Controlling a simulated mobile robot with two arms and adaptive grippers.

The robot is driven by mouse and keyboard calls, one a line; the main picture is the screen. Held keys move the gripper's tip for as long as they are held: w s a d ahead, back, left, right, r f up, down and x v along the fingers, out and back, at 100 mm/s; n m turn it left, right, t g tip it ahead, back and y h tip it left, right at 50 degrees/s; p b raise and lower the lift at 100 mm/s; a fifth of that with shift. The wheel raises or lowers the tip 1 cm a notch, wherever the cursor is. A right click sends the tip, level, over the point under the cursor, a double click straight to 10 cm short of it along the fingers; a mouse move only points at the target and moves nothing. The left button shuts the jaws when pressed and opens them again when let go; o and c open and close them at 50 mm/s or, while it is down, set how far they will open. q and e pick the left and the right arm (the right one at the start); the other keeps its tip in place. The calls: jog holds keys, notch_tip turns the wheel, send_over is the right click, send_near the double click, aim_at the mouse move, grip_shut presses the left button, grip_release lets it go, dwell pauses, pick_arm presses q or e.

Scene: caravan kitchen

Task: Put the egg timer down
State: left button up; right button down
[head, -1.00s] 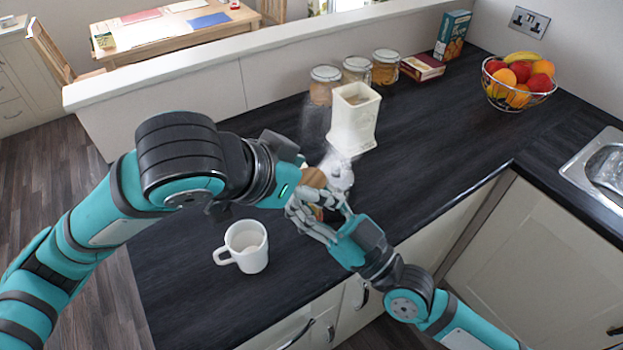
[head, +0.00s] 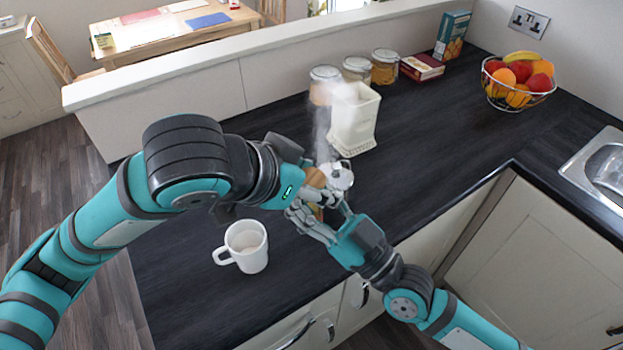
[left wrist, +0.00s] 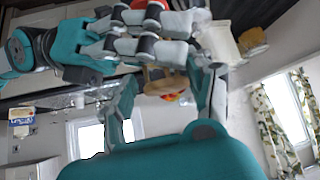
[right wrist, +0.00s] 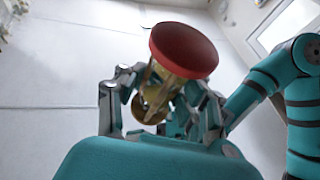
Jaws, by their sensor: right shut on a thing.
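The egg timer is an hourglass with a red end cap (right wrist: 184,50) and amber glass, and it shows tilted in the right wrist view. My right gripper (right wrist: 158,97) is shut around its middle. In the head view the timer's round wooden end (head: 315,177) shows above the right gripper (head: 318,208), over the counter. In the left wrist view the timer's wooden part (left wrist: 165,82) lies beyond the spread fingers of my left gripper (left wrist: 172,88), with the right gripper's fingers across it. The left gripper looks open. In the head view its fingers are largely hidden.
A white mug (head: 246,247) stands on the dark counter (head: 440,150) near the front. Jars (head: 385,66) and a fruit bowl (head: 518,88) stand farther back.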

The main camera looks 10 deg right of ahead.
pick_arm(q)
jog(key=shift+o, duration=1.1)
pick_arm(e)
jog(key=shift+r, duration=0.1)
pick_arm(q)
jog(key=shift+a+r, duration=0.1)
